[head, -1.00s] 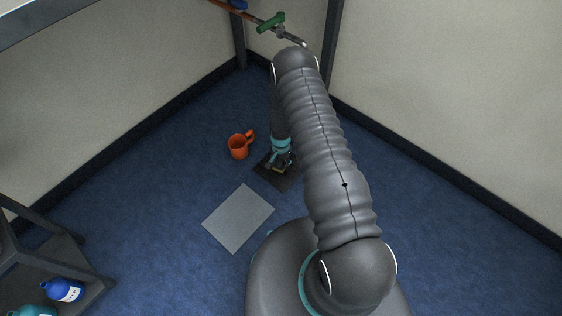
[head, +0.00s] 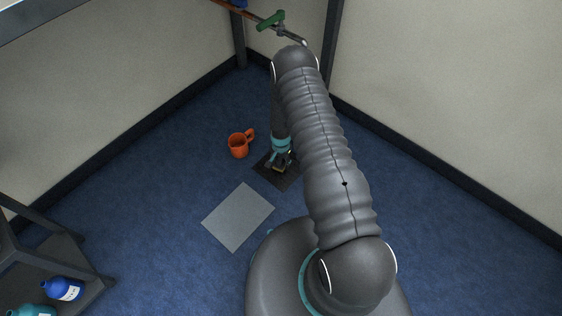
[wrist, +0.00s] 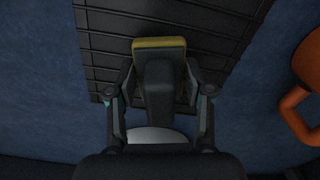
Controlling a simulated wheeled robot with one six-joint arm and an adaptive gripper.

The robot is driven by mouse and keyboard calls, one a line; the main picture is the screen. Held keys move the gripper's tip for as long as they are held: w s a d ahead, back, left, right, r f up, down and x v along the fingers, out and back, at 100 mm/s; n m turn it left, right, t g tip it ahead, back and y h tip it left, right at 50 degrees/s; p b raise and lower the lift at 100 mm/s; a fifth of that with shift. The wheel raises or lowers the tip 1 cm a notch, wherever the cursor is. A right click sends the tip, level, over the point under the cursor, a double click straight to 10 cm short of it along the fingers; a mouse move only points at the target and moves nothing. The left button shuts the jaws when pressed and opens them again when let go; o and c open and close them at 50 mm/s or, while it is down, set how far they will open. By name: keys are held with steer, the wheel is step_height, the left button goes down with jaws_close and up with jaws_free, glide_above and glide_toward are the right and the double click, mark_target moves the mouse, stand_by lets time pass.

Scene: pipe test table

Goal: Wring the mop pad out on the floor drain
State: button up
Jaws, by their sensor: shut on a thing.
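The floor drain (head: 286,184) is a dark slotted grate set in the blue floor, seen at the centre of the head view. It also fills the top of the wrist view (wrist: 222,28). My gripper (head: 280,163) is low over the drain, pointing down. In the wrist view its two fingers (wrist: 158,78) close on the sides of a dark block with a yellow edge, which I take as the mop pad (wrist: 158,44). Whether the pad touches the grate is not clear. Its underside is hidden.
An orange mug (head: 239,146) stands on the floor left of the drain. A flat grey sheet (head: 238,217) lies nearer to me. A shelf with bottles (head: 64,289) is at lower left. Walls meet behind, with a pipe and green-handled valve (head: 270,20) above.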

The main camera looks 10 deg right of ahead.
steer(key=shift+f+b, duration=0.45)
steer(key=shift+b, duration=0.2)
stand_by(2.0)
steer(key=shift+r, duration=0.15)
steer(key=shift+r+p, duration=1.6)
steer(key=shift+r, duration=1.85)
